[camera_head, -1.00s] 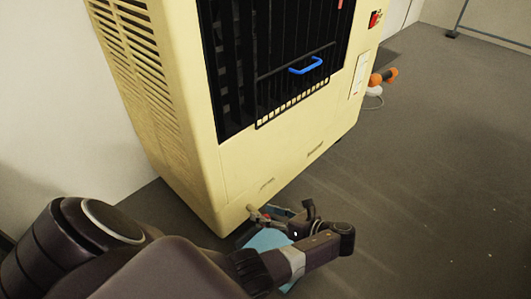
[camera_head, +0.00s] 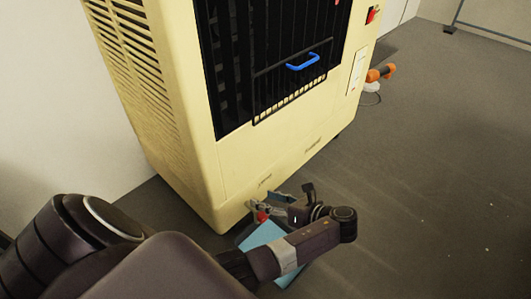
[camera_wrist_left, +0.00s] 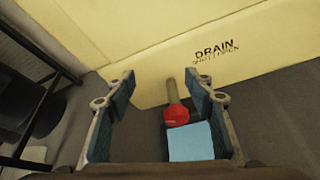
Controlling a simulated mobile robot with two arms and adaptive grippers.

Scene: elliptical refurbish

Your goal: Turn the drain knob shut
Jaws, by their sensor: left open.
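The red drain knob (camera_wrist_left: 176,115) sits at the end of a short pipe low on the cream machine, below a label reading DRAIN. In the head view the knob (camera_head: 262,216) shows small beside my left gripper (camera_head: 272,206). In the left wrist view my left gripper (camera_wrist_left: 163,95) is open, its two blue-padded fingers apart with the knob between them, nearer the right finger. I see no contact with the knob. My right gripper is not in view.
The cream machine (camera_head: 185,140) has a dark grille and a blue handle (camera_head: 303,61). A light-blue flat object (camera_head: 265,236) lies below the knob. An orange tool (camera_head: 380,74) lies to the machine's right. The floor (camera_head: 430,180) at the right is clear.

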